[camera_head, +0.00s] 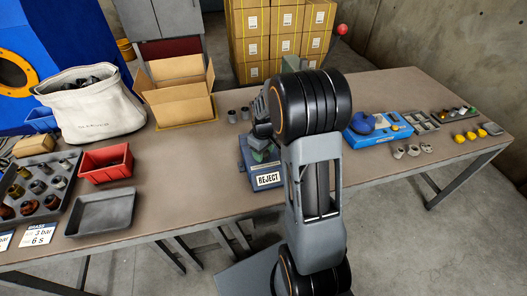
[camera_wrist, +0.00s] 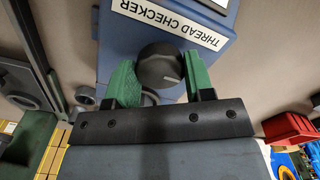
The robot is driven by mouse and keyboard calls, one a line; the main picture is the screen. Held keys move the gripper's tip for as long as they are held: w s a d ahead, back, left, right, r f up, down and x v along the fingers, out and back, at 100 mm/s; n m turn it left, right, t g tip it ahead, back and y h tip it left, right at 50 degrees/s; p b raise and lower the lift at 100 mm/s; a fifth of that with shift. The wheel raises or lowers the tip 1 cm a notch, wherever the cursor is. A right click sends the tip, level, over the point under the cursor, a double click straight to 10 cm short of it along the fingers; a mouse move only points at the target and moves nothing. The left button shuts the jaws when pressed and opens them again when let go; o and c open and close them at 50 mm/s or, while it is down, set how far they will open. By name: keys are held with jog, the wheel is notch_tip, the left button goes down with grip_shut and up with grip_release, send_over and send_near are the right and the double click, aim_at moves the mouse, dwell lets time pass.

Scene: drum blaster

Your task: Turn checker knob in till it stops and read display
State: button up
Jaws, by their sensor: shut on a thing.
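My gripper (camera_wrist: 160,78) is shut on this knob, with a green pad on each side. In the head view my arm hides much of the gripper, the knob and the box's right side.
Left stand a red bin (camera_head: 105,162), an empty grey tray (camera_head: 101,212), a tray of fittings, a white bag (camera_head: 92,105) and an open carton (camera_head: 178,90). Two small grey cylinders (camera_head: 238,115) stand behind the checker. Right are a blue fixture (camera_head: 372,131) and small parts.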

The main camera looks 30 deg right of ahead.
jog(key=o, duration=0.9)
notch_tip(320, 180, up, 14)
dwell(0.3)
jog(key=shift+a, duration=0.1)
